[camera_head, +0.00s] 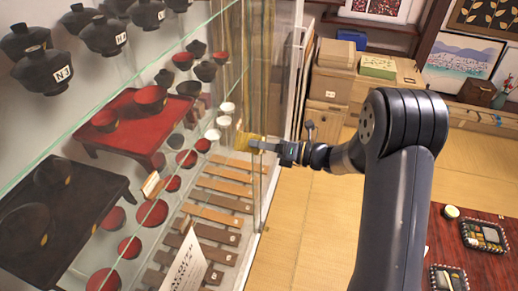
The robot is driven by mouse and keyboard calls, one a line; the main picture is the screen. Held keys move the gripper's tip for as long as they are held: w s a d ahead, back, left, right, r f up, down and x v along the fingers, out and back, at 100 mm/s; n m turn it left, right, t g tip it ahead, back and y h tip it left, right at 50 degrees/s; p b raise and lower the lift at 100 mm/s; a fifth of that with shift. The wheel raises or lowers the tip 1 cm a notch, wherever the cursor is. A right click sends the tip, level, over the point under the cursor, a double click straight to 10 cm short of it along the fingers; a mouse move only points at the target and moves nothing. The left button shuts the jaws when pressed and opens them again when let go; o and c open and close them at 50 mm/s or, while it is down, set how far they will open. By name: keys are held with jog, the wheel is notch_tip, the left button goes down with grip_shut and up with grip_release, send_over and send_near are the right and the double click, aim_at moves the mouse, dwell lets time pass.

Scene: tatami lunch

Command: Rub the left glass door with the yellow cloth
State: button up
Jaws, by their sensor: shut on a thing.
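A glass-fronted display cabinet fills the left of the view, and its glass door (238,215) stands in front of shelves of lacquer bowls. Which pane is the left door I cannot tell for sure. My gripper (262,146) reaches in from the right, at mid-height of the glass near an upright edge. It is shut on the yellow cloth (243,141), which shows as a small patch at the fingertips. The cloth lies at or very close to the glass; contact is not clear. My gripper hides part of the cloth.
Inside the cabinet are black bowls (105,36), a red tray table (135,125) and several wooden strips (215,215). Cardboard boxes (333,72) stand at the back. A red table (490,275) with lunch boxes is at lower right. Tatami floor (310,235) between is clear.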

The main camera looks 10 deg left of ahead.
jog(key=shift+w+r, duration=1)
jog(key=shift+w, duration=0.9)
jog(key=s, duration=1.3)
jog(key=shift+s+a, duration=0.3)
jog(key=shift+a, duration=0.1)
jog(key=shift+s+d+f, duration=0.1)
jog(key=shift+d, duration=1.35)
jog(key=shift+s+d, duration=0.1)
jog(key=shift+d, duration=1.35)
jog(key=shift+d, duration=0.15)
jog(key=d, duration=0.2)
jog(key=shift+s+d, duration=0.1)
jog(key=shift+d, duration=0.25)
